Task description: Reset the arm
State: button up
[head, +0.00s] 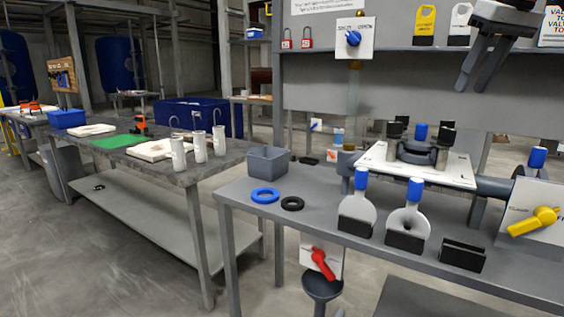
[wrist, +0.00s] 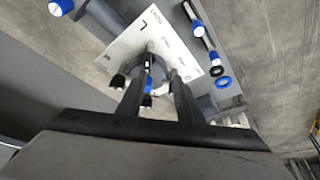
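My gripper (head: 470,82) hangs high at the upper right of the head view, above the grey workbench (head: 330,222) and in front of the back panel. Its two dark fingers point down. In the wrist view my gripper (wrist: 154,80) shows its fingers spread apart with only a gap between them. It holds nothing. The same white plate (head: 374,159) shows in the head view at the right of the bench.
Two blue-handled paddles (head: 357,212) (head: 407,226) stand at the bench front. A blue ring (head: 265,195), black ring (head: 292,203) and grey bin (head: 268,162) are at its left. A yellow-handled valve (head: 534,221) is at right. A red-handled valve (head: 322,263) is below.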

jog(key=s+a+f, duration=0.4)
jog(key=s+f, duration=0.3)
jog(key=f, duration=0.8)
jog(key=s+a+f+m, duration=0.1)
jog(key=s+a+f, duration=0.4)
jog(key=f, duration=1)
jog(key=s+a+f, duration=0.5)
jog(key=s+f, duration=0.4)
jog(key=f, duration=0.6)
jog(key=shift+s+f+m+h, duration=0.2)
jog(key=shift+f+m+h, duration=0.15)
jog(key=shift+m+h, duration=0.05)
